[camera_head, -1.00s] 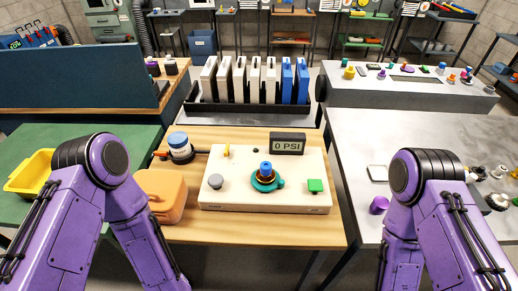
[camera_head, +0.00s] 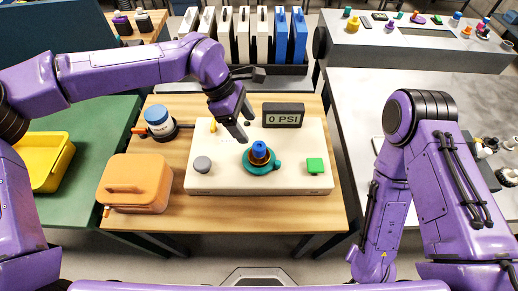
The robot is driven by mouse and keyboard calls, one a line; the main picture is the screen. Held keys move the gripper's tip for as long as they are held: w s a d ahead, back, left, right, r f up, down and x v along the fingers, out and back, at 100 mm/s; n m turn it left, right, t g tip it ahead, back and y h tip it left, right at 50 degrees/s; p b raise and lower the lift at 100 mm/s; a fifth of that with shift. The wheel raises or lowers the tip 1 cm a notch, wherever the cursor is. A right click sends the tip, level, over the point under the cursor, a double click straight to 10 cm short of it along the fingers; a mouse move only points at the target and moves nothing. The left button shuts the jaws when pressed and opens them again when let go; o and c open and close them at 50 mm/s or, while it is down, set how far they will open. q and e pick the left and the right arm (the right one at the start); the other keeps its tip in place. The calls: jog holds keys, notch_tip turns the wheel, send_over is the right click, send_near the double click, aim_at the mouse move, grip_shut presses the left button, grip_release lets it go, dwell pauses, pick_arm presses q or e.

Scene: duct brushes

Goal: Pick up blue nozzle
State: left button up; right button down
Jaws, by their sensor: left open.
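The blue nozzle (camera_head: 259,149) stands upright at the middle of the cream panel (camera_head: 225,186). Its brown collar sits in a teal round base (camera_head: 277,166) with a tab to the right. My left gripper (camera_head: 243,124) reaches in from the upper left and points down. It is open and empty, its fingertips above and a little left of the nozzle, apart from it. My right arm (camera_head: 441,170) is folded at the right; its gripper is out of view.
A grey knob (camera_head: 202,164), a green button (camera_head: 315,165) and a 0 PSI display (camera_head: 283,115) flank the nozzle. An orange case (camera_head: 136,183) and a blue-topped canister (camera_head: 159,122) stand left. A rack of white and blue cases is behind.

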aim_at(258, 146)
pick_arm(q)
jog(key=f, duration=0.1)
jog(key=s+d+f, duration=0.1)
jog(key=f+p, duration=0.1)
jog(key=shift+s+d, duration=0.3)
jog(key=shift+s, duration=0.05)
jog(key=p+x, duration=0.1)
jog(key=x, duration=0.1)
jog(key=p+x, duration=0.1)
jog(key=x, duration=0.2)
jog(key=shift+w+d+f, duration=0.1)
jog(key=shift+w, duration=0.1)
jog(key=shift+s+d+f, duration=0.1)
jog(key=c, duration=1.1)
pick_arm(e)
jog(key=r, duration=0.3)
jog(key=shift+s+r, duration=0.25)
jog(key=shift+r, duration=0.1)
